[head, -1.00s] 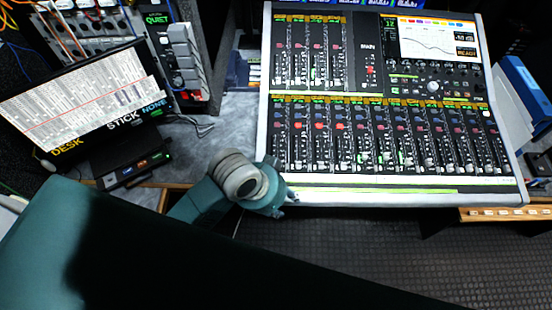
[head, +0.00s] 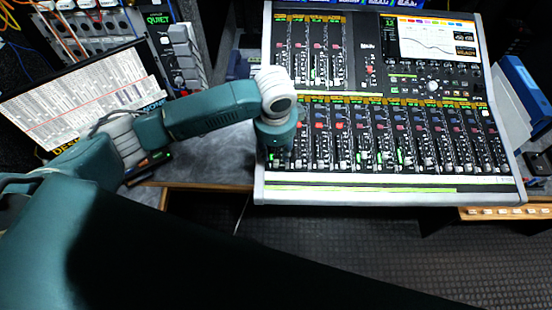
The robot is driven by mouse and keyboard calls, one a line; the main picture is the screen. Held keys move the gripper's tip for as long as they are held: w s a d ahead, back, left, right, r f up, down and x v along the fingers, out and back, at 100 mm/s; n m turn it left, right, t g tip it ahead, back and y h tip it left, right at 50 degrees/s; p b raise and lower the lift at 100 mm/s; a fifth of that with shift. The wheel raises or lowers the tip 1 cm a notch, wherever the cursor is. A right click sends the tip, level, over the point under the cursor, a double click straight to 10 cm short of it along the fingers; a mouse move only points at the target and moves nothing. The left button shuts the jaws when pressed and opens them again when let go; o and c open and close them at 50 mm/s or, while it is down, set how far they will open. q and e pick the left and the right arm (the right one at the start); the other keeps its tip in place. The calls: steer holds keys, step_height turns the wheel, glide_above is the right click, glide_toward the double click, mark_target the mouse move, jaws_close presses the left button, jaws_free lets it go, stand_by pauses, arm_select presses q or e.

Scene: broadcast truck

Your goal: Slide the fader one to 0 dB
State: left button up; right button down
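The mixing console (head: 390,190) stands on the desk, with a lower bank of several channel strips and faders. My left gripper (head: 277,152) hangs over the lower left corner of the console, above the leftmost strip of the lower bank. It points down, and my wrist hides most of it and the fader beneath it. I cannot tell whether its fingers are open or shut, or whether they touch a fader. Fader one and its scale cannot be made out. The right gripper is not in view.
A console screen (head: 437,38) shows a curve at the upper right. A laptop-like panel (head: 75,100) with a printed list stands at the left. A blue binder (head: 525,85) stands at the right. The ribbed floor (head: 400,250) in front of the console is clear.

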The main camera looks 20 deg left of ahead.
mark_target(276, 163)
arm_select(q)
steer(key=f, duration=0.5)
steer(key=w+f+p, duration=0.1)
steer(key=f, duration=0.1)
steer(key=shift+a+f, duration=0.1)
steer(key=shift+f, duration=0.25)
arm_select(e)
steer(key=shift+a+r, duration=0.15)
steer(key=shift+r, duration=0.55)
arm_select(q)
steer(key=shift+c, duration=0.3)
jaws_close()
